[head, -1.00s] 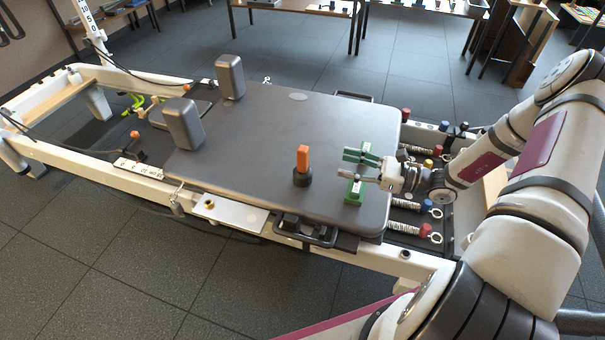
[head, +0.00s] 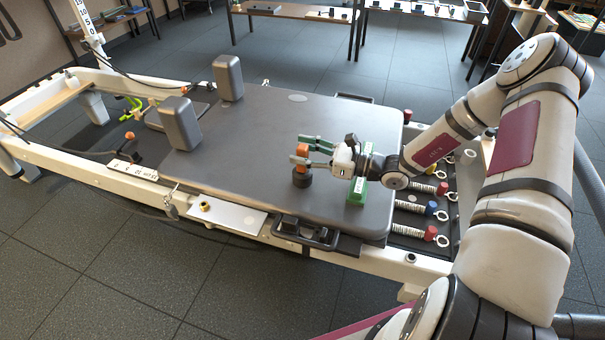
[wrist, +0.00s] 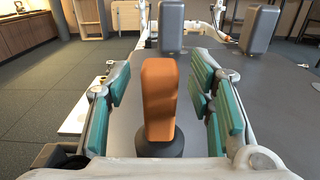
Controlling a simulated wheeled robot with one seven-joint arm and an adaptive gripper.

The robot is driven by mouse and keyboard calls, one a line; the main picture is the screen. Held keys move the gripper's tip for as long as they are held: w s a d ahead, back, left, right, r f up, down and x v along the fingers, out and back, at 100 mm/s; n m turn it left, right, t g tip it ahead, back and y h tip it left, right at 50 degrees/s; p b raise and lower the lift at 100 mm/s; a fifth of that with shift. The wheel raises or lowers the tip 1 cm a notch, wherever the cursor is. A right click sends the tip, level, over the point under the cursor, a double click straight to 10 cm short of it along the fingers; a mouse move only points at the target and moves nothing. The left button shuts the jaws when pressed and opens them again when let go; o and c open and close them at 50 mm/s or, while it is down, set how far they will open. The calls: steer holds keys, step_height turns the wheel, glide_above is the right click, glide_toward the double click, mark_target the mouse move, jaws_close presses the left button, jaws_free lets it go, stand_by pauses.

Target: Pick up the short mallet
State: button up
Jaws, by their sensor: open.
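The short mallet (head: 302,166) stands upright on the reformer carriage, with its orange handle up and its dark round head resting on the pad. In the wrist view its orange handle (wrist: 159,98) is between the green-padded fingers, with a gap on each side. My gripper (head: 311,152) is open and reaches in from the right, with its fingers at the height of the handle. The dark head (wrist: 160,146) is partly hidden by the gripper body at the bottom of the wrist view.
A green block (head: 358,192) sits on the carriage (head: 250,140) beneath my gripper. Two dark shoulder rests (head: 180,124) stand farther left. Springs with coloured ends (head: 425,207) lie to the right. The pad between mallet and shoulder rests is clear.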

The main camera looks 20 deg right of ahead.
steer(key=shift+w+a, duration=0.15)
steer(key=shift+a, duration=0.05)
jaws_close()
steer(key=shift+r, duration=0.1)
steer(key=shift+r+p, duration=0.55)
steer(key=shift+r, duration=0.2)
step_height(320, 180, up, 2)
steer(key=shift+r+p, duration=0.1)
steer(key=shift+p, duration=0.55)
steer(key=s+d+p, duration=0.2)
steer(key=s, duration=0.5)
steer(key=s+d+r+p, duration=0.1)
steer(key=s+d+p, duration=0.1)
steer(key=s, duration=0.6)
steer(key=shift+d+p, duration=0.35)
steer(key=shift+d, duration=0.2)
steer(key=shift+s+r, duration=0.1)
